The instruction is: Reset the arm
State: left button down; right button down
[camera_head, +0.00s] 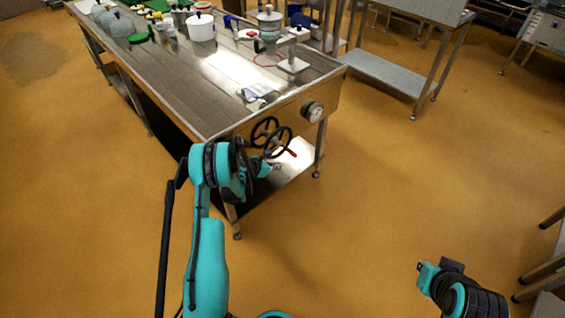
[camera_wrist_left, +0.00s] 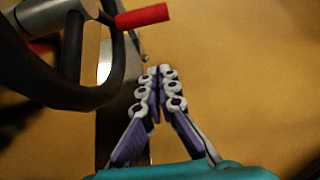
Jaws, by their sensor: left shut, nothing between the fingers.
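My left arm reaches up from the bottom of the head view to the near end of the steel table (camera_head: 170,85). My left gripper (camera_wrist_left: 160,72) is shut and empty in the left wrist view, its purple and white fingers together. In the head view it is mostly hidden by the arm's wrist. Black handwheels (camera_head: 278,142) on the table's end are close by; a dark wheel rim (camera_wrist_left: 75,95) and a red handle (camera_wrist_left: 142,16) show beside the fingers, with no clear contact. Part of my right arm (camera_head: 460,290) shows at the bottom right; its gripper fingers cannot be seen.
A round gauge (camera_head: 312,111) is on the table's end. A white pot (camera_head: 201,28), a metal vessel on a stand (camera_head: 269,24) and several containers stand on the table. A steel side table (camera_head: 395,72) is behind. The orange floor (camera_head: 400,180) is clear between.

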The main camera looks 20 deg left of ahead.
pick_arm(q)
jog(key=s+f+p+v, duration=0.1)
jog(key=p+v, duration=0.1)
jog(key=v, duration=0.6)
jog(key=s+d+r+m+g+y, duration=0.1)
jog(key=s+d+r+m, duration=0.1)
jog(key=d+r+m, duration=0.45)
jog(key=s+d+r+m+g, duration=0.1)
jog(key=s+d+r+m, duration=0.15)
jog(key=r, duration=0.65)
jog(key=s+d+r+m+g+y, duration=0.1)
jog(key=s+d+r+m, duration=0.1)
jog(key=d+r+m, duration=0.45)
jog(key=s+d+r+m, duration=0.1)
jog(key=s+r+m, duration=0.1)
jog(key=s+m, duration=0.3)
jog(key=s+d+r+m+y, duration=0.1)
jog(key=s+m, duration=0.4)
jog(key=s, duration=0.5)
jog(key=s+d+r+m+y, duration=0.1)
jog(key=s+d+r+m, duration=0.2)
jog(key=s+r+m, duration=0.2)
jog(key=s+m, duration=0.1)
jog(key=s, duration=0.2)
jog(key=shift+d, duration=0.25)
